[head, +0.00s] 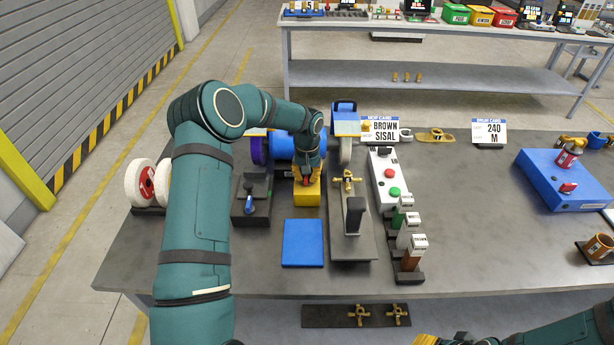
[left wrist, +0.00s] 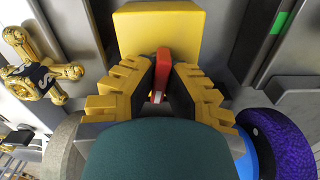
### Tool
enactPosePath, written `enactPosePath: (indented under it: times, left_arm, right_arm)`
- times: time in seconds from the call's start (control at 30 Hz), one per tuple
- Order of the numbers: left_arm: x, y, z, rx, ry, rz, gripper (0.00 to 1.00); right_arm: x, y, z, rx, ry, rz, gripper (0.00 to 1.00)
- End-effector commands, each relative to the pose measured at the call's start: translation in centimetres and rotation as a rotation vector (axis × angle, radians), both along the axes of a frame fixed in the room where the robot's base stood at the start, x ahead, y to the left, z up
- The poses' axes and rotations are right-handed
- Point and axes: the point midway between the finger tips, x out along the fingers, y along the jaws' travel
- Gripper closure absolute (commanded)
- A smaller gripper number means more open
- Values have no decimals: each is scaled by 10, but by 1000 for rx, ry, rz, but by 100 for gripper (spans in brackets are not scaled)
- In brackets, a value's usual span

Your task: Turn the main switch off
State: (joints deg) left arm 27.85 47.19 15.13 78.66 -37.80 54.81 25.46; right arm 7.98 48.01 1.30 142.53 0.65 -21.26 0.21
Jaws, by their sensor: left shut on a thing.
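The main switch is a yellow box (head: 308,197) with a red handle (head: 306,181), on the bench in front of the blue machine. In the left wrist view the yellow box (left wrist: 160,28) is straight ahead, and the red handle (left wrist: 162,66) stands up between my fingers. My left gripper (left wrist: 161,82) is shut on the red handle. In the head view the left gripper (head: 307,176) is mostly hidden under its own wrist. My right gripper (head: 432,340) shows only as a yellow bit at the bottom edge; its jaws cannot be made out.
A blue plate (head: 303,243) lies in front of the switch. A lever box (head: 251,200) stands to its left, a grey fixture (head: 352,225) to its right. A button box (head: 388,178) stands beyond. The bench (head: 480,230) is clear at right centre.

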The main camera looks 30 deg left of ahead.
Motion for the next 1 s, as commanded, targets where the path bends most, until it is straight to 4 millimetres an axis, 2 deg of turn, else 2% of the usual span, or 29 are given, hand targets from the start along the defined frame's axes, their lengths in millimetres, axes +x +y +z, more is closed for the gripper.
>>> enactPosePath:
  times: [1.0]
  left_arm:
    - [-2,0,-2,-2,5,-954,100]
  right_arm:
    - [0,0,-5,-1,0,0,53]
